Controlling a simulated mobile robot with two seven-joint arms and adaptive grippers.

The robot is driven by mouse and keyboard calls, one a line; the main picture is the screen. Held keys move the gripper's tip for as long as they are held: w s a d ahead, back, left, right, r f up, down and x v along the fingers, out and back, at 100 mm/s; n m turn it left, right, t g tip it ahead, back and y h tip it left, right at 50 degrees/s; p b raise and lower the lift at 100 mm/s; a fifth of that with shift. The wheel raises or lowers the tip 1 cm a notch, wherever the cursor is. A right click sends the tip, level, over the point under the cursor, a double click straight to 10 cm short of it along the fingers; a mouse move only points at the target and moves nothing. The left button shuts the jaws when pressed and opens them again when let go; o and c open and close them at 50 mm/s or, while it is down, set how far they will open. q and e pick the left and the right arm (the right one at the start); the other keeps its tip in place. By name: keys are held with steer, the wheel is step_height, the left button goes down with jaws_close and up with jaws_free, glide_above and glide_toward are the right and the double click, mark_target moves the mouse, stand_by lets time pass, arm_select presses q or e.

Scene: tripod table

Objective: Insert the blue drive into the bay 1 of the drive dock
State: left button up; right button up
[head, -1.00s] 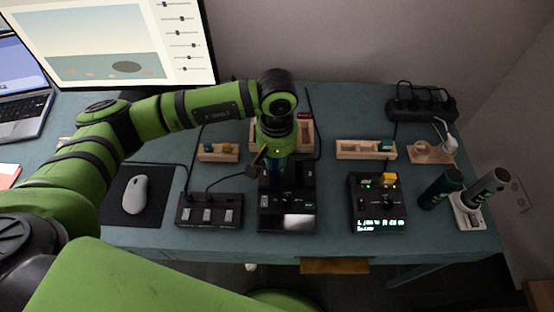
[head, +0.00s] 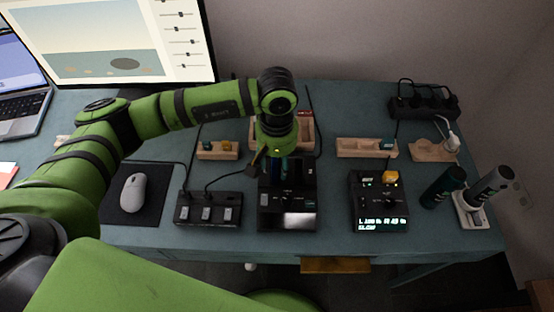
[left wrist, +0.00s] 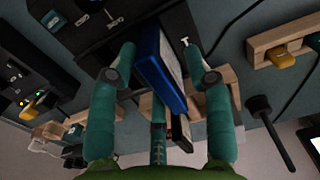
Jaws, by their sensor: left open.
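The black drive dock (head: 288,208) stands at the middle of the table, with a pale panel at its front. My left gripper (head: 278,165) points down over the dock's back part and hides most of the drive there. The dock (left wrist: 90,20) lies beyond the fingertips in that view. How deep the drive sits in a bay cannot be told. My right gripper is not in view.
A wooden rack (head: 252,134) stands behind the gripper. A switch box (head: 209,211) is left of the dock, and a black device with a lit display (head: 380,208) is right.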

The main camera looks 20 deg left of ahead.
arm_select(q)
step_height(320, 180, up, 12)
stand_by(0.4)
steer(key=shift+f, duration=0.15)
